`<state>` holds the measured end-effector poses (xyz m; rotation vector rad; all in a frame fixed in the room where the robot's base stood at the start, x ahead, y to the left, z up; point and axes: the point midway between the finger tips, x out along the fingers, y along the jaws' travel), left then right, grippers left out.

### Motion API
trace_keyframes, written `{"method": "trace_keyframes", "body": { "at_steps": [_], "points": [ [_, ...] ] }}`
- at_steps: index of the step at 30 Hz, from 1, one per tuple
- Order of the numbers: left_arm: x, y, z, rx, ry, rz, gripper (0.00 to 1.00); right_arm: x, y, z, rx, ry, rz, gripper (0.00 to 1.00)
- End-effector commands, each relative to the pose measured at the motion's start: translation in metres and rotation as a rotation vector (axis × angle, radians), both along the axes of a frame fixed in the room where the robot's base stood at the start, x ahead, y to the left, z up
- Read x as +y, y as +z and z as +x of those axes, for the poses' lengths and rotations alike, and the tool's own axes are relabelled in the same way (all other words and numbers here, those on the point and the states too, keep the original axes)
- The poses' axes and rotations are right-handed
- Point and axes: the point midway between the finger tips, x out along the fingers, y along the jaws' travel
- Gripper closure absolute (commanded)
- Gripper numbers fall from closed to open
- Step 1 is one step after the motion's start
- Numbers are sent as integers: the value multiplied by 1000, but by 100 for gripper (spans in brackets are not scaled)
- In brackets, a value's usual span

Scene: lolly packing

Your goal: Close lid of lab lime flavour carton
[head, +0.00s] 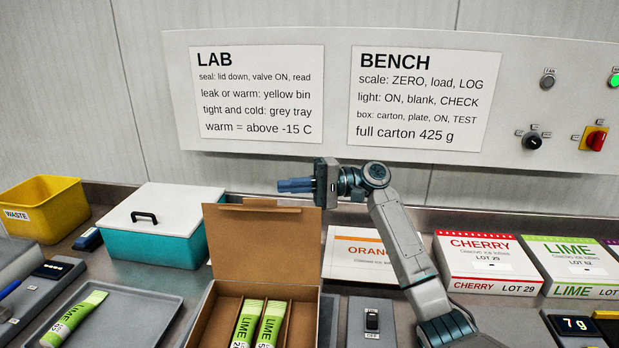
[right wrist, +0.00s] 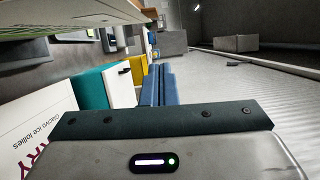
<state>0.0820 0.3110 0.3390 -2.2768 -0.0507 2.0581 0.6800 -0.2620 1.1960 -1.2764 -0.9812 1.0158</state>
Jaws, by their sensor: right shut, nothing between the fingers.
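The brown lab carton (head: 212,318) stands open at the front middle. Its lid (head: 265,240) is raised upright at the back, with a small flap along its top edge. Two green LIME lolly packs (head: 245,322) (head: 269,322) lie inside, with a divider and an empty-looking slot to the right. My right gripper (head: 281,186) is shut and empty. It is held level just above the lid's top edge, fingers pointing left; whether it touches the lid cannot be told. Its blue fingers (right wrist: 158,85) also show together in the right wrist view. My left gripper is out of view.
A teal cooler (head: 155,240) with a white lid and a yellow waste bin (head: 45,207) stand at left. A grey tray (head: 150,305) holds another LIME pack (head: 75,318). ORANGE (head: 345,262), CHERRY (head: 487,268) and LIME (head: 572,270) cartons stand at right. The sign panel is behind.

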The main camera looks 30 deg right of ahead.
Motion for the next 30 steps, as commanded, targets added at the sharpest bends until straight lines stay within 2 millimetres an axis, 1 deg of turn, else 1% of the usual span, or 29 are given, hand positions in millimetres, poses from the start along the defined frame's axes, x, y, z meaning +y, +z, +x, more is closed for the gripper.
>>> {"method": "trace_keyframes", "body": {
  "at_steps": [1,4,6,9,16,30],
  "points": [
    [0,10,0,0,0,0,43,13,6,3,0,3,4,100],
    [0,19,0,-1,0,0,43,33,6,8,0,3,4,100],
    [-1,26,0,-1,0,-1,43,35,4,-3,1,0,-1,100],
    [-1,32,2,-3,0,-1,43,41,5,-14,0,0,-1,100],
    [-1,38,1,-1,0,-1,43,48,3,-26,-1,0,1,100],
    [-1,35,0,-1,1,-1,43,48,2,-27,-8,0,-3,100]
  ]
}}
